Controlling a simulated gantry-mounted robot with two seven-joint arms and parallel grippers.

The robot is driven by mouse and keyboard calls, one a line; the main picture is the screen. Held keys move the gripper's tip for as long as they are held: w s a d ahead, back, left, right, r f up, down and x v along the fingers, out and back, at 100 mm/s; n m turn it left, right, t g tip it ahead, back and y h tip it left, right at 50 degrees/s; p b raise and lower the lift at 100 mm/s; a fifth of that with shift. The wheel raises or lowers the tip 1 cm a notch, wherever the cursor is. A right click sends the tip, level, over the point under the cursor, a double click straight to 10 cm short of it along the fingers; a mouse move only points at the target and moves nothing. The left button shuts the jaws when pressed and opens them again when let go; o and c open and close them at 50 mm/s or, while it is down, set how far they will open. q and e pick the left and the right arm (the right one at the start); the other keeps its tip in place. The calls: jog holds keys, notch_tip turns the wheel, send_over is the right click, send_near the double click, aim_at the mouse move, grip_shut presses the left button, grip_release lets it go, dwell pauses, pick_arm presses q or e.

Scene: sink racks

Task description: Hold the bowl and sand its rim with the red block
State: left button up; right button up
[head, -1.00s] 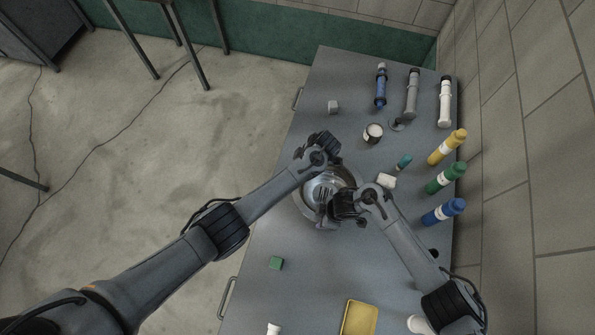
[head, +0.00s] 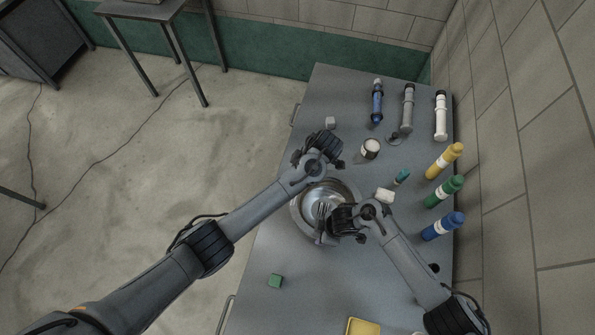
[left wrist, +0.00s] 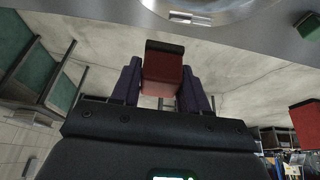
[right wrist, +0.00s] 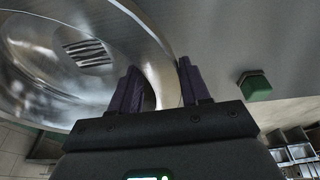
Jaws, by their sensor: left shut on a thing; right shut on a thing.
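The shiny metal bowl (head: 341,188) sits near the middle of the grey table. My right gripper (head: 338,219) is shut on its near right rim; the right wrist view shows the rim (right wrist: 152,45) between the fingers. My left gripper (head: 325,158) is above the bowl's far side. In the left wrist view it is shut on the red block (left wrist: 162,76), which has a dark end face. The bowl (left wrist: 215,8) shows beyond the block, with a visible gap. A fork-shaped marking shows inside the bowl; I cannot tell whether it is a reflection.
A green cube (head: 275,281) lies at the near left, a grey cube (head: 330,123) at the far left. A yellow tray (head: 363,327) is at the near edge.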

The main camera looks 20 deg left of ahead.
pick_arm(q)
jog(key=shift+a+f, duration=0.1)
jog(key=shift+f, duration=0.2)
pick_arm(e)
jog(key=shift+s+f, duration=0.1)
dwell(0.3)
